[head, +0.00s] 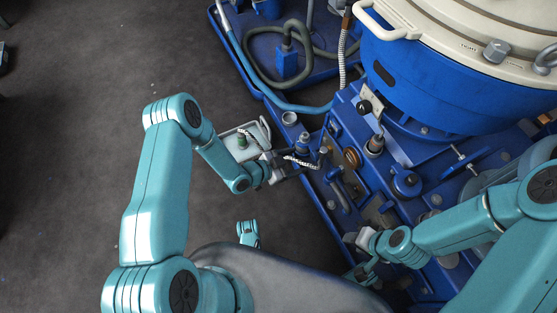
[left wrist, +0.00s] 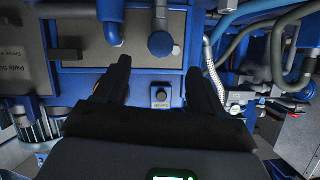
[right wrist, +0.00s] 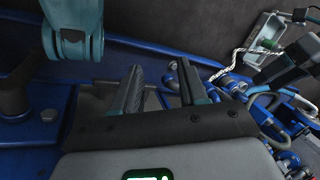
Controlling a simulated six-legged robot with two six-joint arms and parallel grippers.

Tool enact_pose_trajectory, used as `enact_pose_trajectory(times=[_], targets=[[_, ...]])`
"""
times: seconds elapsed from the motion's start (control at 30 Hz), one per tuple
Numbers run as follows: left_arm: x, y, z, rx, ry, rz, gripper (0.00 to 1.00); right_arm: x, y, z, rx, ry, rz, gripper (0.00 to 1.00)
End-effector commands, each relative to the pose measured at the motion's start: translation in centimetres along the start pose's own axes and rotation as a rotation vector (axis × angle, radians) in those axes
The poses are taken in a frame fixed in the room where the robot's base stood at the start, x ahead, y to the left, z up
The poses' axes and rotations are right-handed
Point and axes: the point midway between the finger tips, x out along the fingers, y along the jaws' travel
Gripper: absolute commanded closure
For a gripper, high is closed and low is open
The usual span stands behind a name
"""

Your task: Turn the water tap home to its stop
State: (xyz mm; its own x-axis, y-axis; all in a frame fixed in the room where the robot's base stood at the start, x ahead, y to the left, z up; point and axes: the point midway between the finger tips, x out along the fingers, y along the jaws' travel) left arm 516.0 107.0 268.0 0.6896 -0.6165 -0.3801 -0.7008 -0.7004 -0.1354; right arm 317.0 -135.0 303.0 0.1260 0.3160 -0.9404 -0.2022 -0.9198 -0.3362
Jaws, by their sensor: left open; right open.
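I cannot tell for certain which fitting is the water tap. In the head view a small blue-capped fitting (head: 303,141) stands beside my left gripper (head: 298,165). In the left wrist view the open left fingers (left wrist: 160,92) are empty, with a small dark knob on a plate (left wrist: 161,97) showing between them and a round blue knob (left wrist: 160,43) beyond. No contact shows. My right gripper (head: 365,268) is low over the skid's near edge, partly hidden in the head view. In the right wrist view its fingers (right wrist: 160,90) are open with nothing between them.
The blue separator bowl with its cream lid (head: 450,50) fills the upper right. A pale tray with a green item (head: 228,137) sits left of the skid. A blue knob (head: 405,182), hoses (head: 270,80) and pipes crowd the skid. Dark floor (head: 70,150) at left is clear.

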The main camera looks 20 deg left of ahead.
Motion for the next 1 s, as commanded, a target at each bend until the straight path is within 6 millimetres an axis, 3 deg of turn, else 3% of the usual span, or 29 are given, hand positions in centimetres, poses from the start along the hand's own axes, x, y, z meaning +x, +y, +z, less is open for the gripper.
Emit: enact_pose_trajectory(times=[0.1, 0.33, 1.0], targets=[[-3.2, -0.2, -0.3, -0.004, -0.002, -0.005, 0.31, -1.5, -0.5, 0.8, 0.006, -0.029, 0.001, 0.57], [-6.4, -0.1, -0.1, -0.002, -0.001, -0.002, 0.31, -2.3, -0.8, 1.4, 0.007, -0.048, 0.002, 0.57], [-6.7, -0.6, 0.6, 0.003, 0.002, 0.000, 0.31, -1.5, -0.5, 1.2, 0.009, -0.042, 0.002, 0.57]])
